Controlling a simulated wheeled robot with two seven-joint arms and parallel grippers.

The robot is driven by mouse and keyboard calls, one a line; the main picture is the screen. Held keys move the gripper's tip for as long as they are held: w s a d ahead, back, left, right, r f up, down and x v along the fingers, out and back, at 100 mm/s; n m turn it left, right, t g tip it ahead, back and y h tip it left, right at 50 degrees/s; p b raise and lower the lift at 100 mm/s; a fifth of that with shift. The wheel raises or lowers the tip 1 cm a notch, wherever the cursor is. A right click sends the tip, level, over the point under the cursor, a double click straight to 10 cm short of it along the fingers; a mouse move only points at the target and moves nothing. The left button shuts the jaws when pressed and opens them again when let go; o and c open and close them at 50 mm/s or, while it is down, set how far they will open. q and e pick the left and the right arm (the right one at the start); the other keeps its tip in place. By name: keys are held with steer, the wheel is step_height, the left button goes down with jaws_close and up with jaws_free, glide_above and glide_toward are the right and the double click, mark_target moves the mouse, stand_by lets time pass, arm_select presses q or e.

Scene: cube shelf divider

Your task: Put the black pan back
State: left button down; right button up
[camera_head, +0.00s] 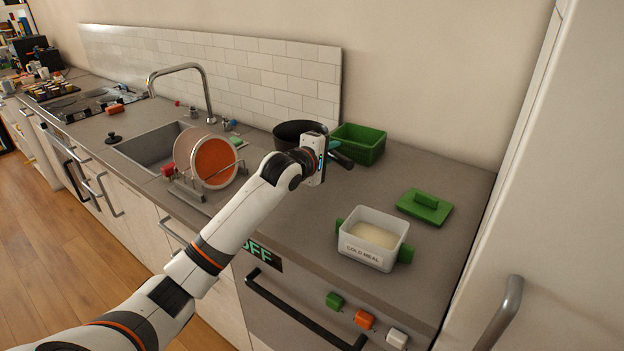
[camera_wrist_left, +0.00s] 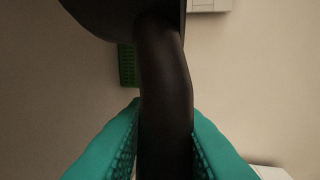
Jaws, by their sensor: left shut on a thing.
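The black pan (camera_head: 296,131) is at the back of the counter, left of the green bin and partly hidden by my left wrist. My left gripper (camera_head: 335,147) is shut on the pan's dark handle. In the left wrist view the handle (camera_wrist_left: 165,85) runs between the teal fingers of the left gripper (camera_wrist_left: 165,142), with part of the pan's dark body (camera_wrist_left: 125,14) at the top. I cannot tell whether the pan rests on the counter or hangs just above it. My right gripper is not in view.
A green bin (camera_head: 372,151) stands by the wall. A white "COLD MEAL" box (camera_head: 367,251) and a green lid (camera_head: 426,204) sit to the right. A rack with an orange-brown round piece (camera_head: 214,163) stands beside the sink (camera_head: 150,150). The front middle counter is clear.

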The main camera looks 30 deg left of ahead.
arm_select(q)
step_height(320, 180, down, 7)
steer(key=shift+r+p, duration=0.15)
steer(key=shift+p, duration=0.5)
steer(key=shift+s+f, duration=0.1)
steer(key=shift+f, duration=0.3)
steer(key=c, duration=1.3)
jaws_free()
steer(key=shift+f, duration=0.2)
steer(key=shift+o, duration=0.2)
